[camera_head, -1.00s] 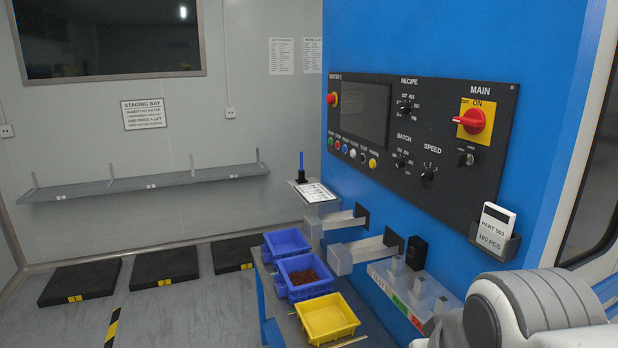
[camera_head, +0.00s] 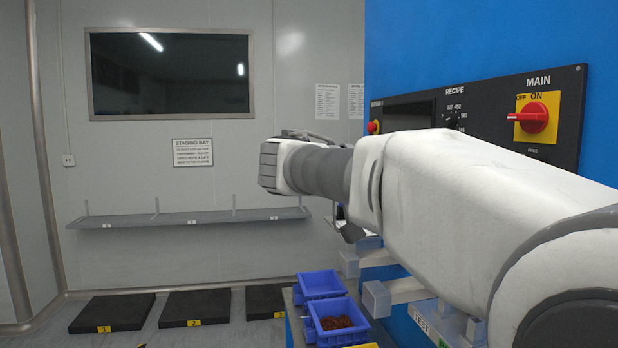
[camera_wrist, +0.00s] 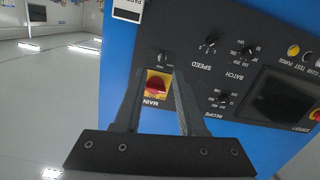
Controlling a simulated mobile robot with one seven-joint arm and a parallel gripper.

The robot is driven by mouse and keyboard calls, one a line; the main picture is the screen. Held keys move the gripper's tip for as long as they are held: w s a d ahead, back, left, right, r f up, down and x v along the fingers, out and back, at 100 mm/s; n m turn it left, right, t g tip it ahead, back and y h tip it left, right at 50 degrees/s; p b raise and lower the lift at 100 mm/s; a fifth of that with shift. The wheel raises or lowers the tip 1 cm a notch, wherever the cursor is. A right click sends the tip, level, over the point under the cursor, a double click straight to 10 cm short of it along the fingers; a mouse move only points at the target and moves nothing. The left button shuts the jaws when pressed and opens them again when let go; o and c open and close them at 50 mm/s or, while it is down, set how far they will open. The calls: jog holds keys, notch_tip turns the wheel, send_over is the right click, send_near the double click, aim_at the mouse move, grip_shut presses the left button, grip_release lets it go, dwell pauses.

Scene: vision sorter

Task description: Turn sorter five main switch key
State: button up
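The main switch (camera_head: 536,117) is a red knob on a yellow plate, high on the right of the black panel. It also shows in the wrist view (camera_wrist: 156,87), where the panel appears upside down. A small dark key switch (camera_wrist: 162,57) sits beside the yellow plate in the wrist view. In the head view my arm covers the spot below the main switch, so the key is hidden there. My gripper (camera_wrist: 158,73) is open and empty. Its two fingers frame the red knob in the picture, apparently still short of the panel. My fingers are not clearly visible in the head view.
The panel (camera_wrist: 215,80) also carries speed, batch and recipe knobs and a screen (camera_wrist: 278,103). A card holder (camera_wrist: 128,8) is near the key. Blue bins (camera_head: 338,310) stand on a bench below my arm. A shelf (camera_head: 190,218) runs along the back wall.

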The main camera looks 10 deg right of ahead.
jog(key=w+d+m, duration=0.1)
jog(key=d, duration=0.7)
jog(key=w+d+r+m+h, duration=0.1)
jog(key=w+d, duration=0.1)
jog(key=d, duration=0.6)
jog(key=shift+w+r+b, duration=0.15)
jog(key=shift+r+b, duration=0.1)
jog(key=shift+b, duration=0.2)
jog(key=shift+c, duration=0.2)
grip_shut()
